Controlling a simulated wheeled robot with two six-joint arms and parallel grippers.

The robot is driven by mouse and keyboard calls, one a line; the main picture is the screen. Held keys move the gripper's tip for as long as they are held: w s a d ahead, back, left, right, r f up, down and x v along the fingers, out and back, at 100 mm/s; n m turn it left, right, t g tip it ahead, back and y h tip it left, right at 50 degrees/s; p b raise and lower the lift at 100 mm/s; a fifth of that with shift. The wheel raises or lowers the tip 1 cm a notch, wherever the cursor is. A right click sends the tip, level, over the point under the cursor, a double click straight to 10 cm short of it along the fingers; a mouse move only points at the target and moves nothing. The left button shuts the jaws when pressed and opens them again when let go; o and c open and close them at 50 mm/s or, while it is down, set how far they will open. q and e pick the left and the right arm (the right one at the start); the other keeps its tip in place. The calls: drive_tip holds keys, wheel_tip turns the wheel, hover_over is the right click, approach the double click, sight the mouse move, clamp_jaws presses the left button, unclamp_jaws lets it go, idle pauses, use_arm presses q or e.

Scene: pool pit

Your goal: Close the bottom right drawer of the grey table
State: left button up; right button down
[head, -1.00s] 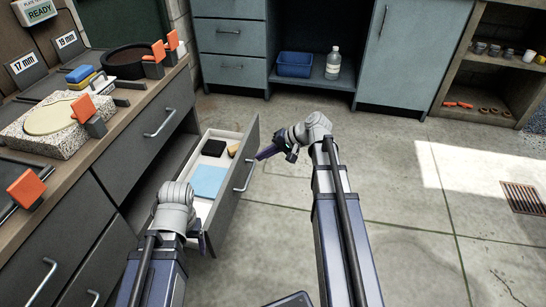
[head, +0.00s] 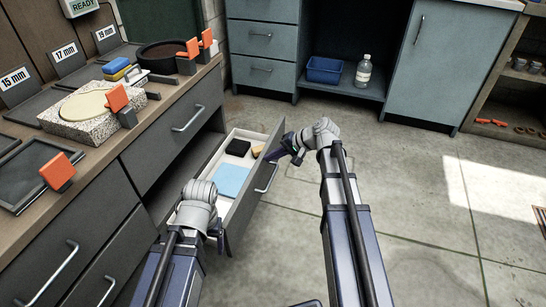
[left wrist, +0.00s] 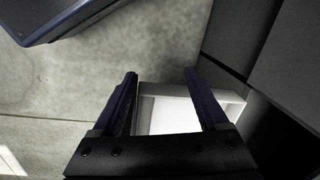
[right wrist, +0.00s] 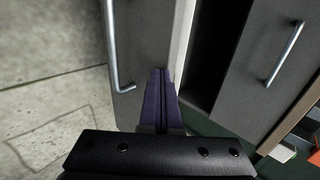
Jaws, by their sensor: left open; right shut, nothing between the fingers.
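The grey table's lower right drawer (head: 250,200) stands open in the head view, with a white inside and a bar handle (head: 267,178) on its front. It holds a light blue item (head: 232,179), a black item (head: 238,147) and a small yellow item (head: 257,151). My right gripper (head: 279,155) is shut and empty by the far end of the drawer front. In the right wrist view its fingertips (right wrist: 161,71) overlap the grey drawer front (right wrist: 148,35); contact is unclear. My left gripper (left wrist: 160,76) is open and empty near the drawer's near end, its white inside (left wrist: 172,112) showing between the fingers.
The grey table's top (head: 90,160) carries a stone block, a dark round pan and orange-tipped clamps. A blue-grey cabinet (head: 262,40) stands behind, with a blue bin (head: 325,69) and a bottle (head: 363,71) on its low shelf. The concrete floor (head: 430,200) at right is clear.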

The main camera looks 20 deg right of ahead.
drive_tip(key=w+a, duration=0.7)
drive_tip(key=a, duration=0.4)
drive_tip(key=w+a, duration=0.8)
drive_tip(key=a, duration=0.3)
drive_tip(key=shift+w+a, duration=0.15)
drive_tip(key=shift+a, duration=0.2)
drive_tip(key=shift+w+a+r, duration=0.1)
